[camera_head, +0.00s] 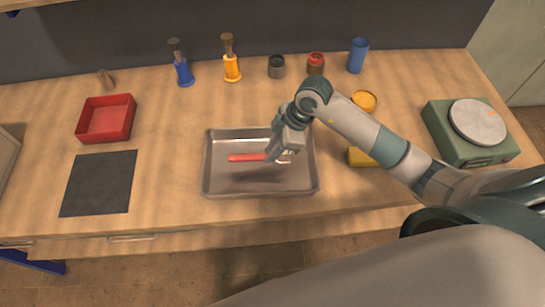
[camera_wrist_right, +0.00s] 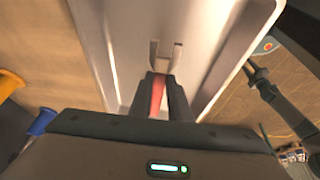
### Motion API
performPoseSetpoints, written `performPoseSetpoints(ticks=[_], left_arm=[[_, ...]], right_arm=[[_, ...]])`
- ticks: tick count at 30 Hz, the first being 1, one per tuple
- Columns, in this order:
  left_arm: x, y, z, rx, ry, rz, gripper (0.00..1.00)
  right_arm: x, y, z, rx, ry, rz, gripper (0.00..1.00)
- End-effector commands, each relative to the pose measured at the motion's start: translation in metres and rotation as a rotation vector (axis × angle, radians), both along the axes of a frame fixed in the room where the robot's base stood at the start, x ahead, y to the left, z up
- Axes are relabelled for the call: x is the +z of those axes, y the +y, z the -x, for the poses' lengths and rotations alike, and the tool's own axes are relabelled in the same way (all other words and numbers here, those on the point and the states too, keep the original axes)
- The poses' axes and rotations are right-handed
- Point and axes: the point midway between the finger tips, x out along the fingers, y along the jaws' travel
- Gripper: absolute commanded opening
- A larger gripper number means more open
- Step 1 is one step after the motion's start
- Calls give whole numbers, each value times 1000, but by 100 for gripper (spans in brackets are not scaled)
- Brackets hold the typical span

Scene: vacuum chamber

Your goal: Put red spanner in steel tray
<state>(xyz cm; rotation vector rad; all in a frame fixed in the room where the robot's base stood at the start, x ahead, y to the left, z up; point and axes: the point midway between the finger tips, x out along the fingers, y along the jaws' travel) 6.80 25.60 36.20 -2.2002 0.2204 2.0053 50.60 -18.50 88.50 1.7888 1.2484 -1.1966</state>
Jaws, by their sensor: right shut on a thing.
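The red spanner (camera_head: 246,157) is held level over the steel tray (camera_head: 211,180) in the head view. My right gripper (camera_head: 284,157) is shut on its right part and hides some of it. A shadow lies on the tray floor below, so the spanner looks to be above the floor; the exact height I cannot tell. In the right wrist view the red spanner (camera_wrist_right: 158,92) shows between the two dark fingers of my right gripper (camera_wrist_right: 160,98), with the steel tray (camera_wrist_right: 205,15) behind.
A red bin (camera_head: 106,119) and a dark mat (camera_head: 98,183) lie left of the tray. Bottles and jars, including a blue cup (camera_head: 357,55), stand along the back. A green scale (camera_head: 470,134) is at right. A yellow block (camera_head: 360,157) lies beside my right arm.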

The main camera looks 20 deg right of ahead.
Motion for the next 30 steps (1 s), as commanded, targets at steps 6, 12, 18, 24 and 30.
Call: performPoseSetpoints(ticks=[6,12,18,24,30], left_arm=[[9,0,0,0,0,0,39],[15,0,0,0,0,0,39],[14,0,0,0,0,0,39],[14,0,0,0,1,0,39],[14,0,0,0,1,0,39]], right_arm=[[-16,0,2,0,5,1,0],[-37,-1,1,-1,2,1,0],[-40,0,0,0,-1,0,0],[-42,0,0,-1,0,0,0],[-42,0,0,0,0,1,35]])
